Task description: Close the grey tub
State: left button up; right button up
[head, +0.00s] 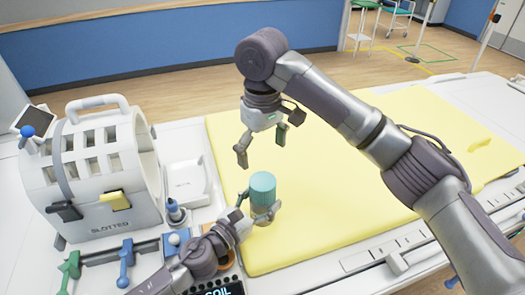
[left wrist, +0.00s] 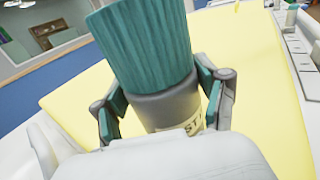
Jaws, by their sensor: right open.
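The grey tub (left wrist: 186,110) has a ribbed teal lid (head: 263,188) on top of it. In the left wrist view the teal lid (left wrist: 145,45) sits against the grey body, and part of a label shows. Whether it is fully tightened I cannot tell. My left gripper (head: 257,213) is shut on the grey body, with one finger on each side below the lid. It holds the tub near the left edge of the yellow mat. My right gripper (head: 261,151) is open and empty, above and beyond the lid, fingers pointing down.
The yellow mat (head: 350,130) is mostly clear. A white slotted coil housing (head: 95,165) stands at the left. A small white tray (head: 186,183) and a blue-tipped bottle (head: 175,210) are beside it. Green and blue clamps (head: 125,265) lie along the front left.

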pick_arm(q)
jog(key=shift+o, duration=1.4)
jog(key=v, duration=1.2)
jog(key=shift+s+f, duration=0.1)
pick_arm(e)
jog(key=shift+s+f, duration=0.1)
